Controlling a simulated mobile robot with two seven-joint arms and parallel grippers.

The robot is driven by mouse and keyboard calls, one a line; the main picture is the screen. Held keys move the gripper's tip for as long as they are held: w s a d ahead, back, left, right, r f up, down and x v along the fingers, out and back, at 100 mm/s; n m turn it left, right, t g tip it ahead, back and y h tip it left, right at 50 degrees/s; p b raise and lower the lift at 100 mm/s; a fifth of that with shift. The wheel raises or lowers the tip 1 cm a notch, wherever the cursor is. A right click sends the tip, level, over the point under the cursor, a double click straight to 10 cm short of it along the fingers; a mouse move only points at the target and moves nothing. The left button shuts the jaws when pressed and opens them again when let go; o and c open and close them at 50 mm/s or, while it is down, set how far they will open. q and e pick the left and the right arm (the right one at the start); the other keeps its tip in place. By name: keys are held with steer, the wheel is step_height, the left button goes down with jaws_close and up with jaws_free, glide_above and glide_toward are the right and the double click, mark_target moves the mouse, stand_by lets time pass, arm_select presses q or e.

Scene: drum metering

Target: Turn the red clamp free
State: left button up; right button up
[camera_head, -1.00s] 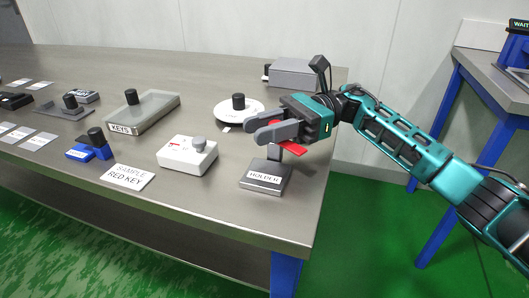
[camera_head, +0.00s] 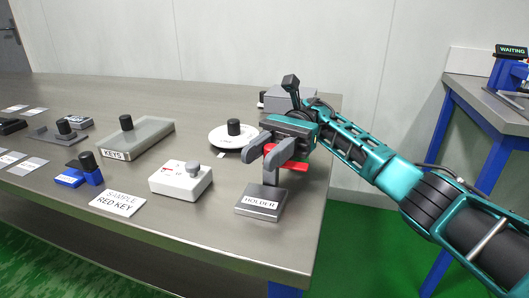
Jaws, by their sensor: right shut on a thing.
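The red clamp (camera_head: 294,166) shows as a flat red piece at the top of the post of the dark grey holder block (camera_head: 258,203), which is labelled HOLDER. My right gripper (camera_head: 268,158) is at the top of the holder post, its grey fingers pointing down and to the left beside the red piece. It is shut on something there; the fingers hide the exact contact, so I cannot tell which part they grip. My left gripper is not in view.
A white dish (camera_head: 219,138) and a grey box (camera_head: 289,98) are behind. The table's right edge is near.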

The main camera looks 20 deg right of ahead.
steer(key=o, duration=1)
steer(key=shift+c, duration=0.2)
arm_select(q)
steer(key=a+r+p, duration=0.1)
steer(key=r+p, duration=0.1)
steer(key=p, duration=0.2)
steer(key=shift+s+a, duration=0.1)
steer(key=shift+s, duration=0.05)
arm_select(e)
step_height(320, 180, up, 20)
